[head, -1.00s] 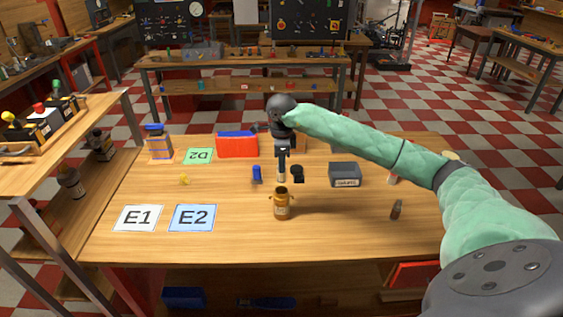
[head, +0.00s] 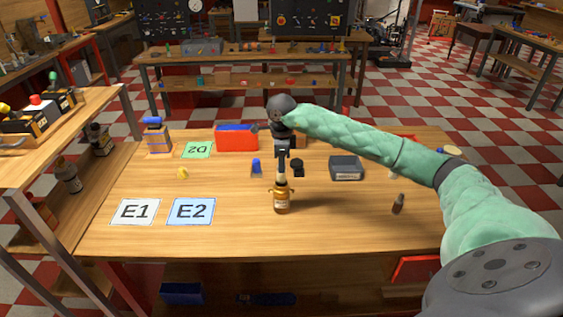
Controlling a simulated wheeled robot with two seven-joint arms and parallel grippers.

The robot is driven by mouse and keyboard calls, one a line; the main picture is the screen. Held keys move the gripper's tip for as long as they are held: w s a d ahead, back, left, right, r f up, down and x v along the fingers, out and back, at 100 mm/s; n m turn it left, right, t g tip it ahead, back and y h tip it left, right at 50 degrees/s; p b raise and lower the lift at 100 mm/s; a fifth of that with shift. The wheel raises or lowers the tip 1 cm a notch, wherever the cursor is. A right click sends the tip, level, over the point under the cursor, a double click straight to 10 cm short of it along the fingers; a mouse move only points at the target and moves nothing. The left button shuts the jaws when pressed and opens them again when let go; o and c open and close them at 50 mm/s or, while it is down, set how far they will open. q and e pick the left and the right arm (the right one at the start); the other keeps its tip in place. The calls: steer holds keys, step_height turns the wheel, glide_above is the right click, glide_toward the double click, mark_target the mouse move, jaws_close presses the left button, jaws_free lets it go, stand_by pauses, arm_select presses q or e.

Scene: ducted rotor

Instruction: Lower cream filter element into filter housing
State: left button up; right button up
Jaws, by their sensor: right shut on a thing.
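The filter housing (head: 281,202) is a small amber jar with a pale label and small side handles. It stands upright on the wooden table. My right gripper (head: 281,163) points straight down above it and is shut on the cream filter element (head: 281,180). Only a short cream part of the element shows between the fingers and the housing. Its lower end is at the housing's mouth. I cannot tell how far inside it is. My left gripper is not in view.
A blue-capped item (head: 256,166) and a black item (head: 297,168) stand close behind the housing. A dark grey box (head: 346,168) is to the right, and a red bin (head: 237,138) is behind. The E1 card (head: 135,211) and E2 card (head: 191,211) lie left. The front table is clear.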

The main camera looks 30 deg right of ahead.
mark_target(281, 175)
steer(key=shift+b, duration=0.35)
stand_by(0.6)
stand_by(0.5)
steer(key=shift+b, duration=0.35)
steer(key=shift+f+b, duration=2.55)
steer(key=shift+f, duration=0.55)
steer(key=o, duration=0.9)
steer(key=shift+r, duration=0.1)
step_height(281, 175, up, 6)
steer(key=shift+r+b, duration=0.15)
steer(key=shift+b, duration=0.9)
steer(key=shift+r, duration=0.65)
